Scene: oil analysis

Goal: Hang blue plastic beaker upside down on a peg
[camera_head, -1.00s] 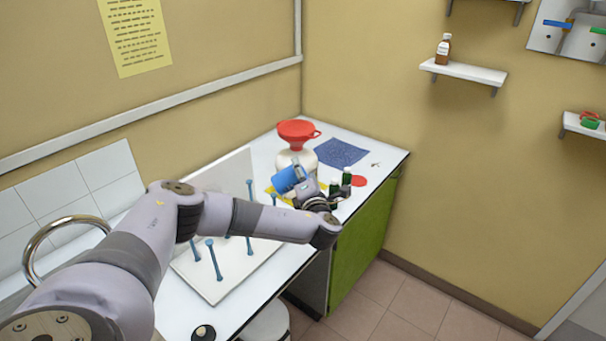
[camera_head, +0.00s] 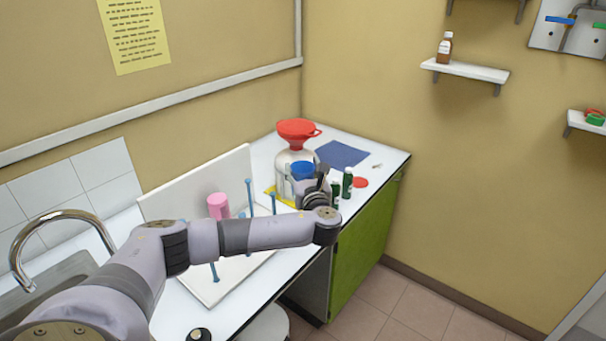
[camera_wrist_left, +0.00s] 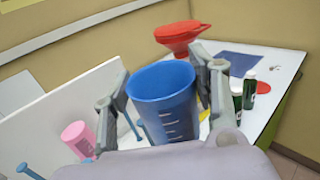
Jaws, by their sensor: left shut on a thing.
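The blue plastic beaker (camera_head: 302,168) is in my left gripper (camera_head: 308,182), above the worktop near the white jug. In the left wrist view the blue beaker (camera_wrist_left: 165,105) sits between the two fingers, its open mouth up and slightly tilted. The left gripper is shut on it. The drying rack (camera_head: 190,204) is a white board with blue pegs (camera_head: 250,197), left of the gripper in the head view. A pink beaker (camera_head: 218,206) is at the rack; my left arm hides part of the rack. My right gripper is not in view.
A white jug (camera_head: 283,166) with a red funnel (camera_head: 298,130) stands behind the beaker. Green bottles (camera_head: 347,183) and a red disc (camera_head: 361,183) are to its right. A blue cloth (camera_head: 341,154) lies farther back. A sink and faucet (camera_head: 62,215) are at the left.

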